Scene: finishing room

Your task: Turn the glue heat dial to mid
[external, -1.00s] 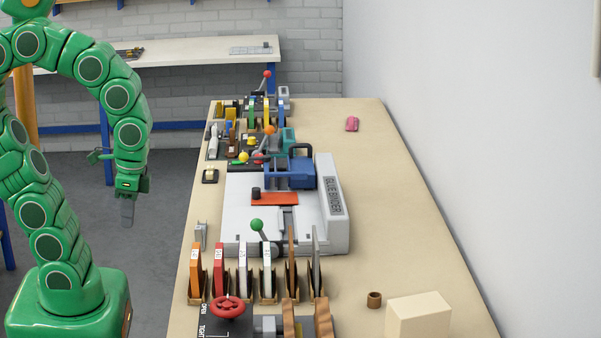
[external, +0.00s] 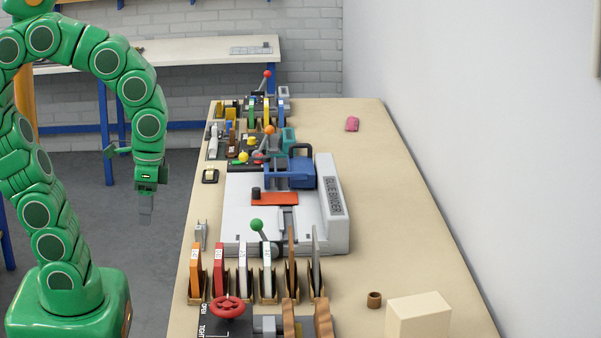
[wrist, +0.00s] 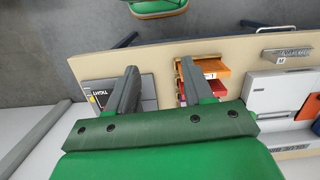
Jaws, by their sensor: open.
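The glue binder (external: 235,215) is a white-grey machine on the bench, marked GLUE BINDER on its right side. A small dark knob (external: 256,192) stands beside its orange plate (external: 275,199); I cannot tell whether this is the glue heat dial, and no dial marks are readable. Part of the binder (wrist: 268,95) shows at the right of the wrist view. My gripper (external: 146,210) hangs pointing down, left of the bench edge and apart from the binder. Its two fingers (wrist: 158,72) are spread with nothing between them.
Upright coloured boards (external: 219,268) stand in racks in front of the binder. A red handwheel (external: 228,307) is nearest. A green-knobbed lever (external: 257,226) rises at the binder's front. The bench's right side is mostly clear, with a cream block (external: 418,315) and a brown ring (external: 374,299).

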